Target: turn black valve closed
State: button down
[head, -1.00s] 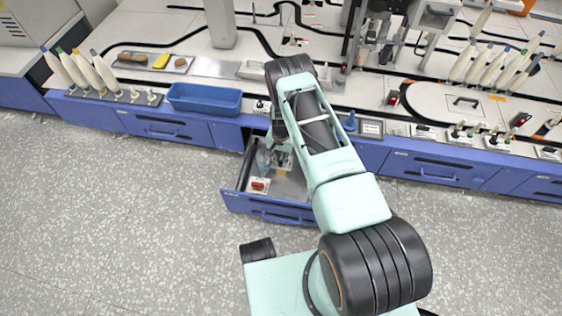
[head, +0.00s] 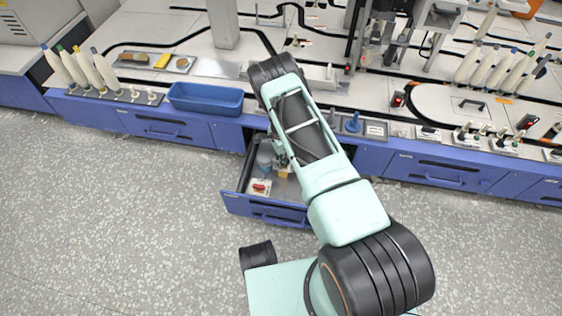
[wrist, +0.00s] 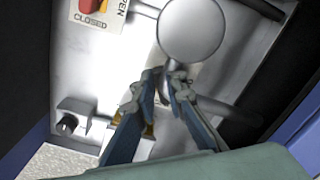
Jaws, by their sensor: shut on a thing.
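The open blue drawer (head: 262,211) hangs out below the bench, with small fittings inside. My gripper (wrist: 167,76) is down in this drawer, its two fingers close together. They are shut on a part below a round grey disc (wrist: 192,30). The fingers hide the grasped part, so the handle's exact angle is unclear. Brass-coloured metal (wrist: 149,128) shows behind the left finger.
The drawer walls are close around my gripper. A blue tray (head: 205,98) stands on the bench.

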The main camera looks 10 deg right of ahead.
jog(key=m, duration=0.3)
jog(key=shift+w+m, duration=0.25)
jog(key=shift+m, duration=0.15)
jog(key=shift+w+m, duration=0.15)
jog(key=shift+m, duration=1.45)
jog(key=c, duration=2)
grip_release()
jog(key=shift+o, duration=0.2)
notch_tip(320, 180, up, 12)
